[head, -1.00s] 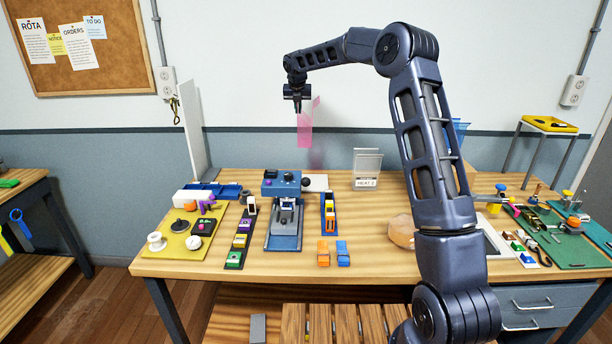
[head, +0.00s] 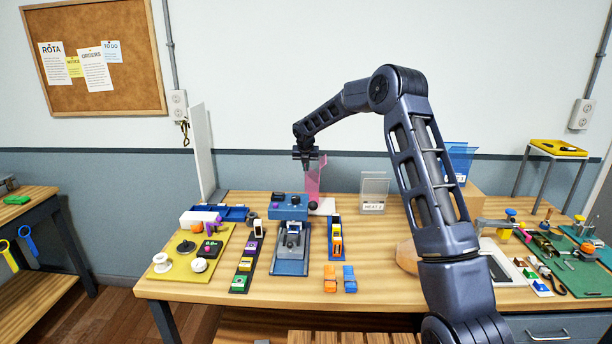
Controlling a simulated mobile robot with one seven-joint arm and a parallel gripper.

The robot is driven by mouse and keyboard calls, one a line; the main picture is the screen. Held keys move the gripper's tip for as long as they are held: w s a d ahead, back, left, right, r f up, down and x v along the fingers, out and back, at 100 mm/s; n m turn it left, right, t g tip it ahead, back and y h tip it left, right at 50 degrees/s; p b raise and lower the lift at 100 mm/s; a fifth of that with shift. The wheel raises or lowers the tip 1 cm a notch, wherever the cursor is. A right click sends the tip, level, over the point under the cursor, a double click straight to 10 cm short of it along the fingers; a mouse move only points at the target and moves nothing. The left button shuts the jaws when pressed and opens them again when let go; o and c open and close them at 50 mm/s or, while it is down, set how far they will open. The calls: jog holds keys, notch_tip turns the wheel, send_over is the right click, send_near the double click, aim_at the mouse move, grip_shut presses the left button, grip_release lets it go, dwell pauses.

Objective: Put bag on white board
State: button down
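The bag (head: 314,182) is a pink see-through sheet-like pouch. It hangs upright below my gripper (head: 307,166), which appears shut on its upper part. The white board (head: 327,206) is a small flat pale plate on the bench, just behind and right of the blue machine. The bag's lower end is at or just above the board, partly hidden by the machine; I cannot tell whether they touch.
The blue machine (head: 289,208) stands in front of the board. A clear holder labelled HEAT 2 (head: 374,192) stands to the right. A tall white panel (head: 201,150) rises at the left. Blue bags (head: 458,160) stand at the back right, behind my arm.

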aim_at(312, 179)
jog(key=shift+f, duration=1.9)
jog(key=c, duration=1.7)
grip_release()
jog(key=shift+f, duration=0.1)
